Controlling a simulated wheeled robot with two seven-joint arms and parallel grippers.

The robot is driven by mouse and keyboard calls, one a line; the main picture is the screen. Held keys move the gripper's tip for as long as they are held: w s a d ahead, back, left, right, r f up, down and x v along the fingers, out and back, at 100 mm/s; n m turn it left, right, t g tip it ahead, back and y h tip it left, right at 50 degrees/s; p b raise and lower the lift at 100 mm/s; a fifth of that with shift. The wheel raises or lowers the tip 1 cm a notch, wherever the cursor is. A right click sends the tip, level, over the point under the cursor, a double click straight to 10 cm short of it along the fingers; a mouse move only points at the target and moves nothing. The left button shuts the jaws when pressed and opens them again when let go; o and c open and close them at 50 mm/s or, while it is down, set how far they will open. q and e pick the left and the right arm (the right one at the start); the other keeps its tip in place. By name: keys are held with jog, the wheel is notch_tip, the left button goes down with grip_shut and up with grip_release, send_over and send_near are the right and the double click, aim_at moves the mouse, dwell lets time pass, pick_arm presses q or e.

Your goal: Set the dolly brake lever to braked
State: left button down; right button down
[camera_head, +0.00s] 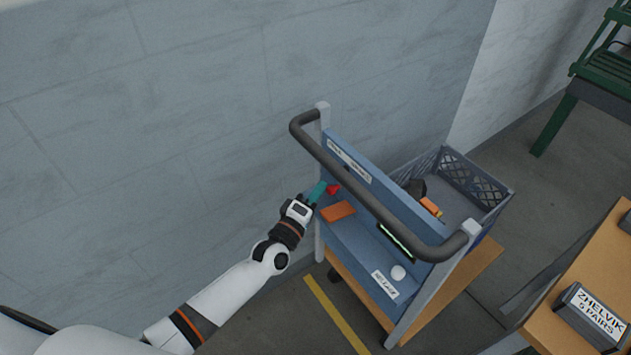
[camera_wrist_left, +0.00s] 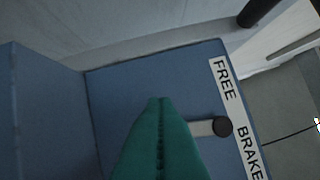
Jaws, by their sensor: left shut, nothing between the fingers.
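The brake lever shows in the left wrist view as a short grey arm with a dark round knob (camera_wrist_left: 222,127) on a blue panel. It points right, between the words FREE and BRAKE on a white label (camera_wrist_left: 223,80). My left gripper (camera_head: 318,191) is shut and empty at the left end of the dolly's panel (camera_head: 358,241). Its teal fingers (camera_wrist_left: 160,132) are beside the lever's arm; I cannot tell whether they touch it. In the head view a small red piece (camera_head: 334,189) is right beside the fingertips. My right gripper is not in view.
The dolly's dark push handle (camera_head: 365,191) arches over the panel. An orange block (camera_head: 338,211), a green strip (camera_head: 397,241) and a white knob (camera_head: 398,272) are on the panel. A grey crate (camera_head: 476,180) stands behind. A wall (camera_head: 200,110) is close behind my left arm.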

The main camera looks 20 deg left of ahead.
aim_at(326, 209)
pick_arm(q)
jog(key=d+n+p, duration=0.1)
jog(key=s+n+g+p, duration=0.1)
jog(key=n+p, duration=0.1)
jog(key=shift+s+d+n+y, duration=0.15)
jog(key=shift+d+n+y, duration=0.15)
jog(key=shift+d, duration=0.05)
jog(key=shift+s+d+n+g+p, duration=0.4)
jog(key=shift+n+g+p, duration=0.3)
jog(key=shift+n+p, duration=0.25)
jog(key=shift+f, duration=0.15)
jog(key=shift+w+f, duration=0.1)
jog(key=shift+w, duration=0.05)
